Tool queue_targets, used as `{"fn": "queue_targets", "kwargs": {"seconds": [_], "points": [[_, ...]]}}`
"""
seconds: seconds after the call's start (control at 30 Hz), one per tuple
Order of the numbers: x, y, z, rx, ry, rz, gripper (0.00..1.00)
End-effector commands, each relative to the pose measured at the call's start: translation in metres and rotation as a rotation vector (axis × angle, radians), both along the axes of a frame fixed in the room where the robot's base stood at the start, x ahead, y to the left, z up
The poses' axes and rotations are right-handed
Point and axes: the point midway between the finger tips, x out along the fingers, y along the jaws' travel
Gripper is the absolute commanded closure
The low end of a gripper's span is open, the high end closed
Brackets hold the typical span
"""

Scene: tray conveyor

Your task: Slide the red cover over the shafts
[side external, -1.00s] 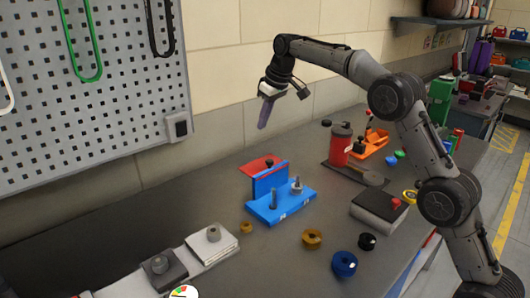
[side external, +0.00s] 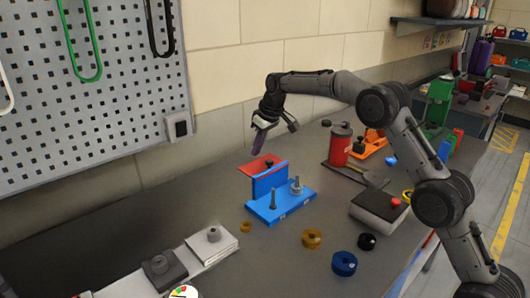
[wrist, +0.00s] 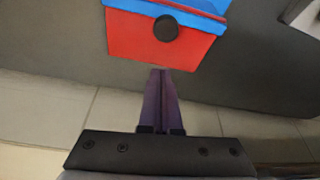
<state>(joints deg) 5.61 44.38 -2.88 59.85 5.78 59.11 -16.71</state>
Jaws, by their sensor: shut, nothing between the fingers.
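The red cover (side external: 250,168) is a flat plate with a dark round knob (wrist: 166,29). It lies at the back of the blue fixture (side external: 282,208), behind its upright blue wall. Two grey shafts stand on the fixture's base in front of that wall; the left shaft (side external: 273,198) is bare and the right shaft (side external: 296,187) has a wider collar. My gripper (side external: 256,153) is shut and empty, just above and behind the red cover. In the wrist view the purple fingers (wrist: 160,75) are together, pointing at the cover's near edge, apart from the knob.
A red cylinder (side external: 339,148) stands on a dark plate to the right. A brown ring (side external: 312,238), a blue ring (side external: 344,263) and a black ring (side external: 366,241) lie in front. Blocks with knobs (side external: 212,245) sit at the left front. The wall is close behind.

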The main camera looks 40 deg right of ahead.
Motion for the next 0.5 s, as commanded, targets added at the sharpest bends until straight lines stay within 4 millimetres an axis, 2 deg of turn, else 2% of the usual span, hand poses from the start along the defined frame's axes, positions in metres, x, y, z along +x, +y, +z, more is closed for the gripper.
{"fn": "queue_targets", "kwargs": {"seconds": [0.2,0.5], "points": [[-0.02,-0.003,-0.004,0.0,0.002,-0.002,1.0],[-0.029,-0.005,-0.005,-0.001,0.001,-0.001,1.0]]}}
